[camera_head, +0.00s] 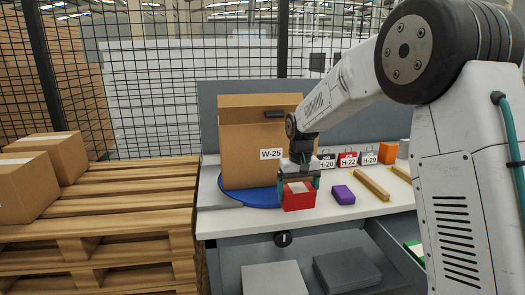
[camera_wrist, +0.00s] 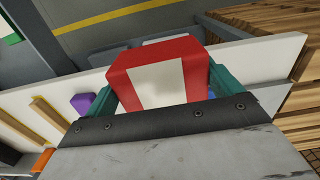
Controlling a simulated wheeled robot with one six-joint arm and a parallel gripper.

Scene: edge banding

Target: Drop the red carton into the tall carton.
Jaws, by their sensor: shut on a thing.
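The red carton (camera_head: 298,196) has a pale panel on its top. My gripper (camera_head: 299,183) is shut on it, near the front edge of the white table; I cannot tell whether the carton touches the table. In the wrist view the red carton (camera_wrist: 158,80) sits between the teal fingers of my gripper (camera_wrist: 160,88). The tall carton (camera_head: 245,140) is brown, with a W-25 label and a dark handle slot. It stands upright on a blue round plate (camera_head: 248,198), behind and left of my gripper. The inside of the tall carton is hidden.
Small labelled boxes (camera_head: 348,160) stand behind. A wooden pallet (camera_head: 120,210) with brown boxes (camera_head: 28,185) is at left.

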